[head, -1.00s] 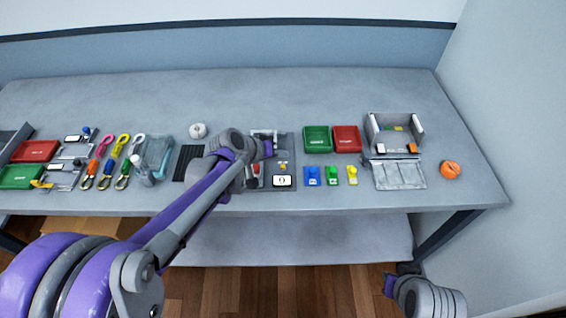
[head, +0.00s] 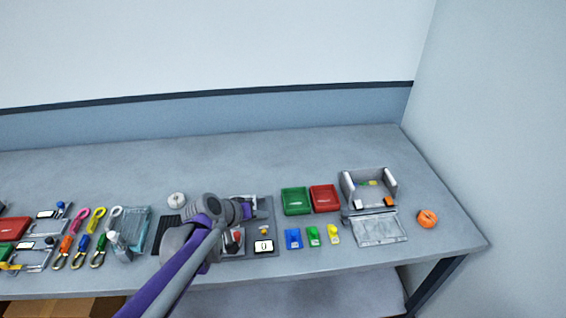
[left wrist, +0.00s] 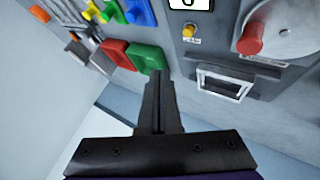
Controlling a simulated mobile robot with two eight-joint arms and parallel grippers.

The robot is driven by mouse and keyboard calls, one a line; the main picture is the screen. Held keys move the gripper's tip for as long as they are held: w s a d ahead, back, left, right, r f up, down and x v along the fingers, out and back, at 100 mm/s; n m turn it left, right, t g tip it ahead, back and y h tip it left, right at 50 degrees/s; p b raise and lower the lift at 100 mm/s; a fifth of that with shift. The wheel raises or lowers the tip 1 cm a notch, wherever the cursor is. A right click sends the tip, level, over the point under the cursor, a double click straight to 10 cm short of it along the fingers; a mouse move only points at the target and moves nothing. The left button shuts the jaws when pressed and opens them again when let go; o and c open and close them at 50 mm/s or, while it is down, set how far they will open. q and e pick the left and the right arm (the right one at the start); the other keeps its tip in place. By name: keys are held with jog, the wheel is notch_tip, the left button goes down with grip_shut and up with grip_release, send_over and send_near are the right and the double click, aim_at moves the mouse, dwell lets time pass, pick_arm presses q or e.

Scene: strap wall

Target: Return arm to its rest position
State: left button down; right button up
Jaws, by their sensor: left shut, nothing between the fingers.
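My left arm reaches in from the bottom of the head view. Its gripper (head: 246,209) is over the back left part of a grey device panel (head: 262,208) on the table. In the left wrist view the dark fingers (left wrist: 158,100) are together with nothing between them. That view also shows the panel (left wrist: 215,50) with a small display, a yellow knob (left wrist: 189,31), a red knob (left wrist: 250,46) and a pale frame-like handle (left wrist: 222,84). The fingertips appear apart from these parts. My right gripper is not in view.
Right of the panel are a green bin (head: 296,201), a red bin (head: 325,198), small blue, green and yellow pieces, an open grey box (head: 368,187) and an orange ball (head: 428,218). Several coloured clips and trays lie left. The back of the table is clear.

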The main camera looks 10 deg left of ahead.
pick_arm(q)
jog(key=shift+s, duration=0.1)
jog(key=s+a+f+m+g+y, duration=0.1)
jog(key=s+y, duration=0.1)
jog(key=s, duration=1)
jog(key=s+a+f+m+g+y, duration=0.1)
jog(key=s+y, duration=0.1)
jog(key=s, duration=1.1)
jog(key=shift+s+a+f+m+y, duration=0.2)
jog(key=shift+s+f+m+y, duration=0.1)
jog(key=shift+f+y, duration=0.1)
